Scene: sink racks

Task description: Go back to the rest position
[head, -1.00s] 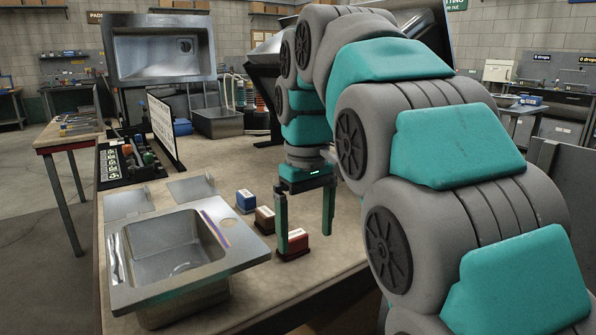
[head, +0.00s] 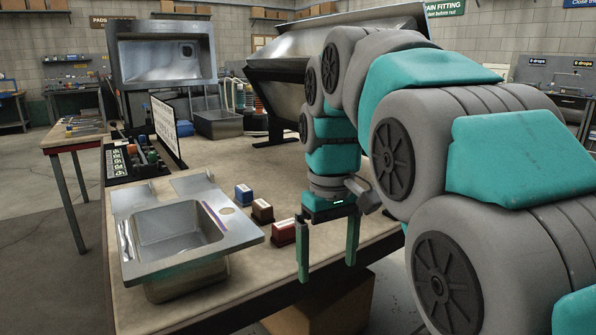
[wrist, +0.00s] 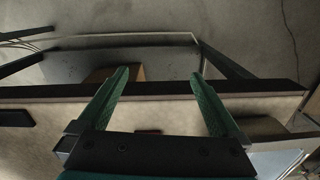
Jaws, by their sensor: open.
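My gripper (head: 327,272) is open and empty in the head view. Its two green fingers point down near the table's right edge, to the right of the red block. In the wrist view the open fingers (wrist: 162,85) reach over the table edge, with nothing between them. My arm fills the right side of the head view and hides what is behind it.
A steel sink (head: 190,267) sits on the workbench (head: 240,162). Beside it stand a blue block (head: 243,195), a brown block (head: 262,211) and a red block (head: 284,232). A large steel sink (head: 285,80) stands tilted behind. A cardboard box (head: 335,308) is below the bench.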

